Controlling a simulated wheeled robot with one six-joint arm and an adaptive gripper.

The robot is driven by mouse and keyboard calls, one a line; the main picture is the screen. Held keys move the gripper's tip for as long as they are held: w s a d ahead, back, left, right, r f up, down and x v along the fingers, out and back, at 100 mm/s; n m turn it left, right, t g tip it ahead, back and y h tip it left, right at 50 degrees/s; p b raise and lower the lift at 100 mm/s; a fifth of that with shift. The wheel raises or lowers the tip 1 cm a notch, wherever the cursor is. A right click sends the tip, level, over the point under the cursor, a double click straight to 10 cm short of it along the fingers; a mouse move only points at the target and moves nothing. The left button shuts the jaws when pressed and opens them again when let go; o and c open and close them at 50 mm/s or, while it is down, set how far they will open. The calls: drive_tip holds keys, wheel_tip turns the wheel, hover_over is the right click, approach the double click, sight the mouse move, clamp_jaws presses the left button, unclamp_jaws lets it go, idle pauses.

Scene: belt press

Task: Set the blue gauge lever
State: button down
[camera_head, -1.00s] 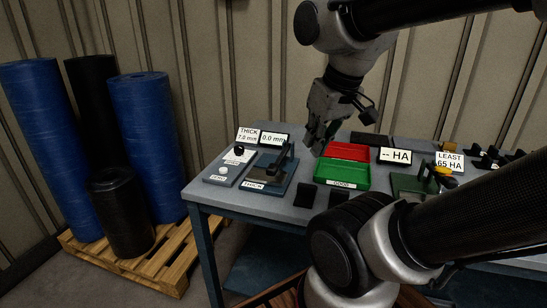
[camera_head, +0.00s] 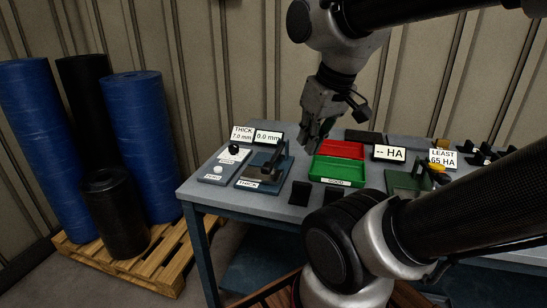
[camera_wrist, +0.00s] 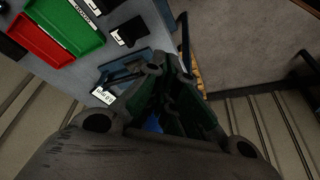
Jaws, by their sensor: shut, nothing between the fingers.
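The blue thickness gauge (camera_head: 250,184) stands near the left end of the bench, with a "THICK" label on its front. Its dark lever (camera_head: 279,158) rises at the gauge's right side; its exact angle is hard to tell. The display (camera_head: 268,137) behind it reads 0.0 mm. My gripper (camera_head: 308,146) hangs to the right of the lever, pointing down, with a visible gap between them in the picture. In the wrist view my gripper's fingers (camera_wrist: 182,112) are shut and empty, and the gauge (camera_wrist: 127,68) is partly hidden beside them.
Left of the gauge is a grey panel (camera_head: 216,172) with a black knob and white button. A red tray (camera_head: 340,149) and a green tray (camera_head: 338,171) lie to the right, near dark blocks (camera_head: 300,192). Rolls (camera_head: 140,140) stand on a pallet at left.

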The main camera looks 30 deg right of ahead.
drive_tip(key=c, duration=1.7)
unclamp_jaws()
drive_tip(key=shift+f, duration=0.25)
drive_tip(key=o, duration=0.5)
drive_tip(key=shift+w+f+g, duration=0.9)
drive_tip(key=shift+w+f, duration=0.2)
drive_tip(key=shift+o, duration=0.2)
drive_tip(key=m+g, duration=0.3)
drive_tip(key=m, duration=0.3)
hover_over(267, 165)
drive_tip(key=s, duration=0.1)
wheel_tip(267, 165, down, 6)
drive_tip(key=shift+s+f, duration=0.1)
drive_tip(key=shift+s, duration=0.05)
drive_tip(key=shift+w+r+m, duration=0.5)
drive_tip(key=shift+w+m, duration=0.25)
drive_tip(key=shift+m, duration=0.15)
drive_tip(key=shift+r+m+t, duration=0.2)
drive_tip(key=shift+m+t, duration=0.1)
drive_tip(key=shift+m, duration=0.3)
drive_tip(key=shift+f+m, duration=0.3)
drive_tip(key=shift+f, duration=0.1)
wheel_tip(267, 165, down, 7)
drive_tip(key=shift+f, duration=0.1)
clamp_jaws()
